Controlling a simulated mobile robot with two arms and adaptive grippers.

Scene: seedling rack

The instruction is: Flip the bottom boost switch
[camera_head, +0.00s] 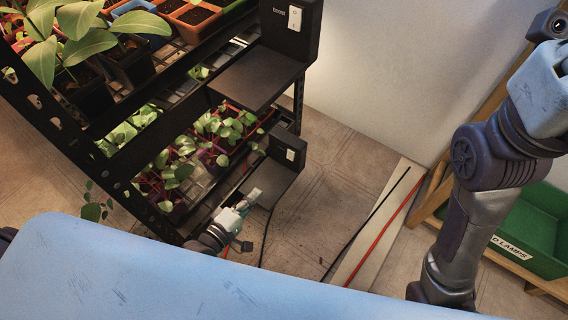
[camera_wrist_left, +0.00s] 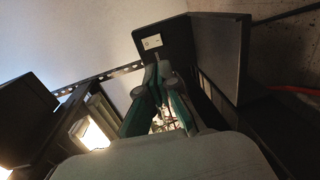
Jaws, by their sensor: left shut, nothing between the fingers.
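The bottom boost switch (camera_head: 290,155) is a small pale rocker on a black upright panel at the end of the lower rack shelf. It also shows in the left wrist view (camera_wrist_left: 152,42), just beyond the fingertips. My left gripper (camera_head: 253,193) is shut and empty, over the black ledge (camera_head: 280,188) below that panel. In the left wrist view its fingers (camera_wrist_left: 158,70) point toward the panel. In the head view the fingertips look apart from the switch, below and left of it. My right gripper is out of view.
An upper boost switch (camera_head: 294,17) sits on a similar panel above, over a wider black ledge (camera_head: 256,78). Seedling pots fill the rack (camera_head: 75,125). A green bin (camera_head: 535,228) stands at the right. Black and red cables (camera_head: 385,232) cross the floor.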

